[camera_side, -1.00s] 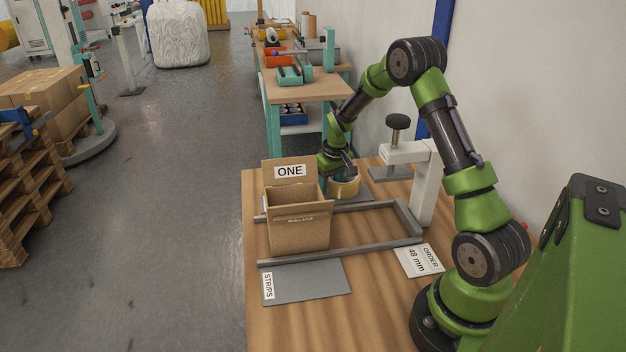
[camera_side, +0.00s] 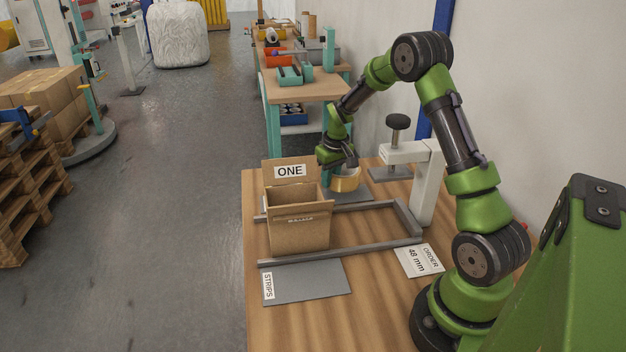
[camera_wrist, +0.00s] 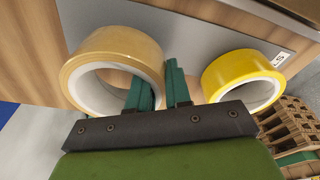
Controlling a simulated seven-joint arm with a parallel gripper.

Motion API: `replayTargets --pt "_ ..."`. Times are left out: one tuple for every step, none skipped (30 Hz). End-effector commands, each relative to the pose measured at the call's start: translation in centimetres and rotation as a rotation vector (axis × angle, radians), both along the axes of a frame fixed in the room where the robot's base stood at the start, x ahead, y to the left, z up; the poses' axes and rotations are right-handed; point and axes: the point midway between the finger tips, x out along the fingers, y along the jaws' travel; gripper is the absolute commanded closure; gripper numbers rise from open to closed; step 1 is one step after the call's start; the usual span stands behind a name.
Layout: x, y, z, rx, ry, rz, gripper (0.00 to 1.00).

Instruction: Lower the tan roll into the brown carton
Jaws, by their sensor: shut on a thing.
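The tan roll (camera_wrist: 112,42) is a wide ring of tape in the wrist view, left of centre. My gripper (camera_wrist: 160,75) is shut on its wall, with one finger inside the ring and one outside. In the side view my gripper (camera_side: 341,164) is behind and right of the brown carton (camera_side: 300,236). The carton stands upright and open-topped, with a raised back flap labelled ONE. Its inside floor is hidden.
A yellow roll (camera_wrist: 237,72) lies right of the tan one in the wrist view. A grey rail frame (camera_side: 408,220) surrounds the carton's base. A white clamp post (camera_side: 425,190) with a black knob stands to the right. A grey STRIPS mat (camera_side: 310,281) lies in front.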

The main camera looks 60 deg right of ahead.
Motion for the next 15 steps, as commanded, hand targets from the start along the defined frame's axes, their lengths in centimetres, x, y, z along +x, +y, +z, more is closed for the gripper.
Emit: replayTargets --pt "0.1 -0.1 1.3 -0.005 -0.007 0.002 1.00" --pt "0.2 -0.1 2.0 -0.005 -0.007 0.002 1.00" --pt "0.1 -0.1 2.8 -0.003 -0.006 0.001 1.00" --pt "0.1 -0.1 3.5 -0.005 -0.007 0.001 1.00" --pt "0.1 0.0 4.1 -0.003 -0.006 0.001 1.00" --pt "0.1 0.0 4.8 -0.004 -0.005 0.002 1.00" --pt "0.1 0.0 5.3 -0.004 -0.006 0.002 1.00" --pt "0.1 0.0 5.8 -0.003 -0.005 0.002 1.00" --pt "0.1 0.0 6.4 -0.003 -0.005 0.003 1.00" --pt "0.1 0.0 6.8 -0.003 -0.004 0.002 1.00" --pt "0.1 0.0 7.3 -0.004 -0.005 0.003 1.00" --pt "0.1 0.0 8.1 -0.004 -0.005 0.002 1.00" --pt "0.2 -0.1 8.7 -0.005 -0.006 0.002 1.00" --pt "0.2 -0.1 9.4 -0.005 -0.007 0.002 1.00" --pt "0.1 -0.1 10.6 -0.006 -0.007 0.003 1.00"
